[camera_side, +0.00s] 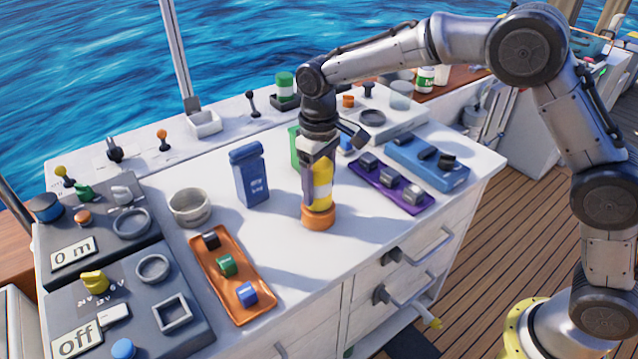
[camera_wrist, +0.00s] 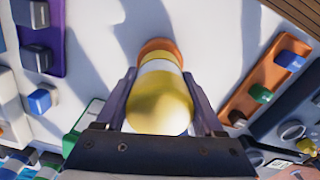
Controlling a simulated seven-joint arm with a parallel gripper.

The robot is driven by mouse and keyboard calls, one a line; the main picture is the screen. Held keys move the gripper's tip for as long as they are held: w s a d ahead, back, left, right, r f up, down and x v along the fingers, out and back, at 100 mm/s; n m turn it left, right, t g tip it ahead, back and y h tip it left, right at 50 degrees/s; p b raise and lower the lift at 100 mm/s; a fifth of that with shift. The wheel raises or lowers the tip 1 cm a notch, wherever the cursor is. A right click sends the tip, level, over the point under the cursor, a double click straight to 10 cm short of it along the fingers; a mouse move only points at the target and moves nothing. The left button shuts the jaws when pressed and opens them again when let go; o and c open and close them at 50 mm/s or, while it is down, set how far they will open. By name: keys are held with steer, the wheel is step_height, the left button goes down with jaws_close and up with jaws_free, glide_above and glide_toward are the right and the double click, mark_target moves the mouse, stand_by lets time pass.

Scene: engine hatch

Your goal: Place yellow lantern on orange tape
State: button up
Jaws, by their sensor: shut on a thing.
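The yellow lantern (camera_side: 322,184), with a pale band, stands upright in my gripper over the white counter. In the wrist view the yellow lantern (camera_wrist: 160,103) sits between the two fingers of my gripper (camera_wrist: 163,108), which is shut on it. The orange tape (camera_side: 318,215) is a ring on the counter directly under the lantern, near the front edge. In the wrist view the orange tape (camera_wrist: 160,46) shows just past the lantern's far end. The lantern appears to be on the tape or just above it; I cannot tell whether they touch.
A blue bin (camera_side: 250,175) and a grey cup (camera_side: 190,206) stand left of my gripper. An orange tray (camera_side: 262,305) with several small blocks lies to the front left. A purple tray (camera_side: 365,178) and a blue tray (camera_side: 440,172) lie to the right. The front counter edge is close.

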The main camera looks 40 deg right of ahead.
steer(key=shift+f, duration=0.15)
steer(key=o, duration=1.6)
steer(key=shift+f, duration=0.1)
steer(key=shift+c, duration=0.2)
step_height(320, 180, up, 12)
steer(key=shift+r, duration=0.2)
